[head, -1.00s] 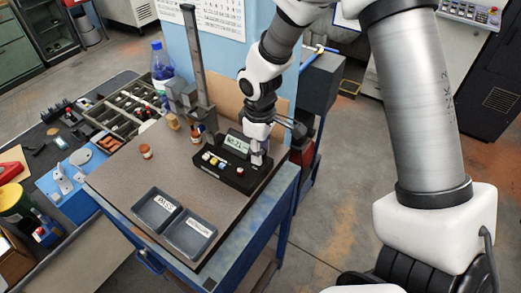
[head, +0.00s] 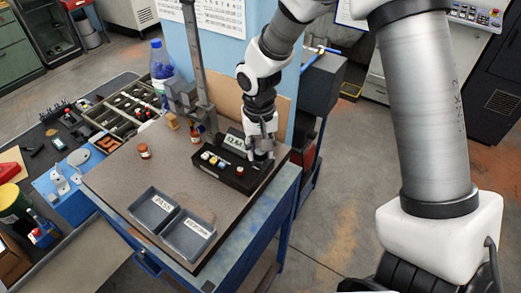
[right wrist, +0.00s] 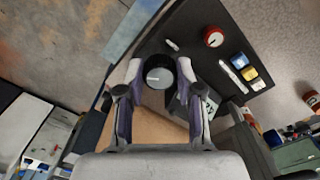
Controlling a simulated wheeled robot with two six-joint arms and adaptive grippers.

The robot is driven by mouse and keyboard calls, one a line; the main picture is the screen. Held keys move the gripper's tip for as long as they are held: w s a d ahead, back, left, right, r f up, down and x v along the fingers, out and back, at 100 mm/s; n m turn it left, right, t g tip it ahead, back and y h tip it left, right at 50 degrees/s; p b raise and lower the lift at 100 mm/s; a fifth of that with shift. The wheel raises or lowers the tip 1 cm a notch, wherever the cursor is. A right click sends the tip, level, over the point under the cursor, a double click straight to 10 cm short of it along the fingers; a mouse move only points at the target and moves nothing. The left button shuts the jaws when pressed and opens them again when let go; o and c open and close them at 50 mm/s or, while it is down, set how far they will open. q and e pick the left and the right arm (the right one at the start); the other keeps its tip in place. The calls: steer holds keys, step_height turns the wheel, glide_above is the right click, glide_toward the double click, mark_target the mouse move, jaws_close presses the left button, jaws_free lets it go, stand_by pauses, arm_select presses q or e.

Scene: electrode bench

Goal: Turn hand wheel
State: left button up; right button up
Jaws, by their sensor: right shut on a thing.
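The black control box (head: 213,181) sits at the back right of the bench top. It has a small display (head: 234,143), coloured buttons and a red knob. In the right wrist view the hand wheel (right wrist: 158,78), a round black knob with a grey face, sits at one end of the box. My right gripper (right wrist: 159,70) is shut on the wheel, with one finger on each side. In the head view the right gripper (head: 263,155) points down over the box's right end and hides most of the wheel. My left gripper is not in view.
Two grey trays (head: 171,227) with labels lie at the front of the bench. A metal column (head: 196,70) stands behind the box. A small brown jar (head: 143,151) and a blue-capped bottle (head: 160,65) are to the left. The middle of the bench top is clear.

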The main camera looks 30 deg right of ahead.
steer(key=m+b, duration=0.1)
steer(key=m, duration=0.3)
steer(key=shift+m, duration=2.1)
steer(key=o, duration=0.9)
steer(key=shift+c, duration=0.2)
steer(key=shift+w, duration=0.1)
step_height(320, 180, up, 12)
